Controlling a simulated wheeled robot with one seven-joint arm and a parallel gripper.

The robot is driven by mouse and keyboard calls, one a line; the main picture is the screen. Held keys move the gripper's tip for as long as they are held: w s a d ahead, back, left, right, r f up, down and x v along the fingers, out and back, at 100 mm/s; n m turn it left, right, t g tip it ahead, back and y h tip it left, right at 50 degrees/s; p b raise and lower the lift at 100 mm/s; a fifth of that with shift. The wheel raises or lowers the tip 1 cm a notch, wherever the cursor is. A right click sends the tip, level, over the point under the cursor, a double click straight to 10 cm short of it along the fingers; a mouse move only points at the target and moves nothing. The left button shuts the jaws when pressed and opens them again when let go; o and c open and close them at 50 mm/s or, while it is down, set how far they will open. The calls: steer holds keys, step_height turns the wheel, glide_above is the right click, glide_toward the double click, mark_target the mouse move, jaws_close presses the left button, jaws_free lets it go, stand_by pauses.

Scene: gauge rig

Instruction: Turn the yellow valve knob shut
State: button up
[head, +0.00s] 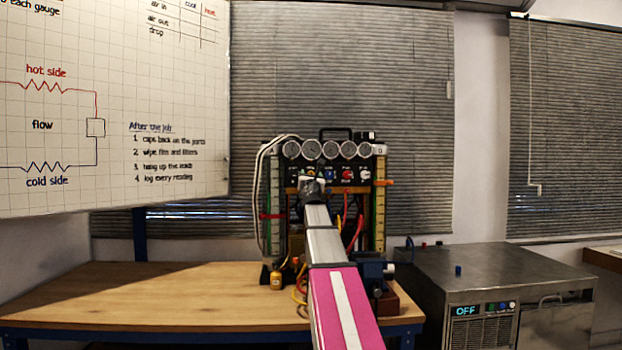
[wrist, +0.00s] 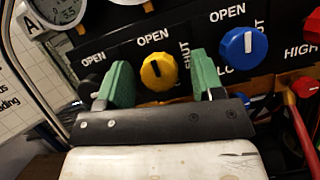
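The yellow valve knob (wrist: 159,71) is on the black panel in the wrist view, with OPEN printed above it and SHUT to its right. A short mark shows on its face, but I cannot tell exactly which label it points to. My gripper (wrist: 161,64) is open, with one green finger left of the knob and the other right of it. Gaps show between the knob and both fingers, and nothing is held. In the head view my gripper (head: 310,186) is at the panel's left part and largely covers the knob.
A blue knob (wrist: 238,45) sits right of the right finger, with a red knob (wrist: 313,27) farther right. Red hoses (head: 356,232) hang below the panel. Round gauges (head: 331,149) line the rig's top. The wooden bench (head: 170,290) is largely clear at left.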

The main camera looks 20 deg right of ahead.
steer(key=c, duration=0.9)
steer(key=shift+m, duration=0.6)
steer(key=m+g+h, duration=0.1)
steer(key=m, duration=0.2)
steer(key=m+g+h, duration=0.1)
steer(key=m+h, duration=0.1)
steer(key=m, duration=0.1)
steer(key=shift+a, duration=0.15)
steer(key=m+g, duration=0.1)
steer(key=m, duration=0.2)
steer(key=m+g+h, duration=0.1)
steer(key=m, duration=0.1)
steer(key=shift+r+m, duration=0.15)
steer(key=shift+m, duration=0.25)
steer(key=m+g, duration=0.2)
steer(key=m, duration=0.2)
steer(key=shift+r+m, duration=0.1)
steer(key=shift+m, duration=0.3)
steer(key=shift+m+g+y, duration=0.4)
steer(key=shift+m+g, duration=0.2)
steer(key=shift+m, duration=1.2)
